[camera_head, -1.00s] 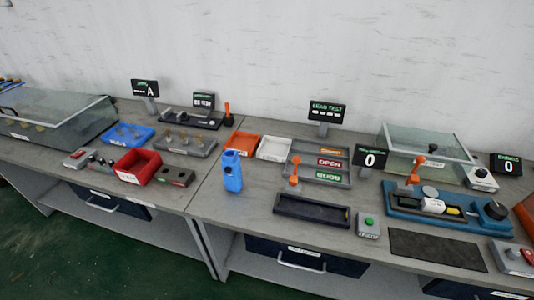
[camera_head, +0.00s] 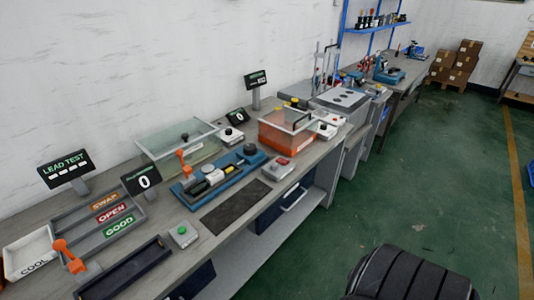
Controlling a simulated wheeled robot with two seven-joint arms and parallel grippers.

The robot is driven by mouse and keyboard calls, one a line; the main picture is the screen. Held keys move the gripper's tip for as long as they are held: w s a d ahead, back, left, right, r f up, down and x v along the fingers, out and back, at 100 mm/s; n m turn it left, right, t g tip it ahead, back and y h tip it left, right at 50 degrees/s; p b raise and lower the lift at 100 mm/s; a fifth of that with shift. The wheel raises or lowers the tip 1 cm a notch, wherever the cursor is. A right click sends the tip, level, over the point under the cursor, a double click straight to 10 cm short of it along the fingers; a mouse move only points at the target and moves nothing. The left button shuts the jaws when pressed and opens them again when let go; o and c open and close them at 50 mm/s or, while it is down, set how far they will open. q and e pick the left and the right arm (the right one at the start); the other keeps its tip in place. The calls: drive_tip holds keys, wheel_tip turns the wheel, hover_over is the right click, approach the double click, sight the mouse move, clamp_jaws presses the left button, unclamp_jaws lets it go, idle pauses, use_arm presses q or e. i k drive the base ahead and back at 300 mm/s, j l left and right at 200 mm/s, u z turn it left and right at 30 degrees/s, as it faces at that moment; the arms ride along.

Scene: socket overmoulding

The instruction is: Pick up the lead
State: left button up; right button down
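I cannot make out a lead for certain in the head view. A blue test fixture (camera_head: 220,177) on the bench holds a white and black cylindrical piece and a dark knob; I cannot tell whether any of this is a lead. A long dark tray (camera_head: 122,270) at the lower left looks empty. A three-lane sorting tray (camera_head: 88,237) is marked SWAP, OPEN and GOOD. Neither gripper shows in the view.
A white COOL tray (camera_head: 30,252), a green-button box (camera_head: 183,235), a black mat (camera_head: 235,206), a clear-lidded box (camera_head: 176,145) and an orange bin (camera_head: 287,134) crowd the bench. Green floor (camera_head: 450,185) is clear at right.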

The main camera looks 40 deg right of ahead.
sight(214, 178)
drive_tip(key=z, duration=0.85)
drive_tip(key=i+l+u, duration=0.15)
drive_tip(key=l, duration=0.25)
drive_tip(key=i+l+u, duration=0.15)
drive_tip(key=l, duration=0.3)
drive_tip(key=i+l+u, duration=0.15)
drive_tip(key=l, duration=0.3)
drive_tip(key=i+l+u, duration=0.15)
drive_tip(key=l, duration=0.3)
drive_tip(key=i+l+u, duration=0.15)
drive_tip(key=l, duration=0.3)
drive_tip(key=i+l+u, duration=0.15)
drive_tip(key=l, duration=0.35)
drive_tip(key=k, duration=0.05)
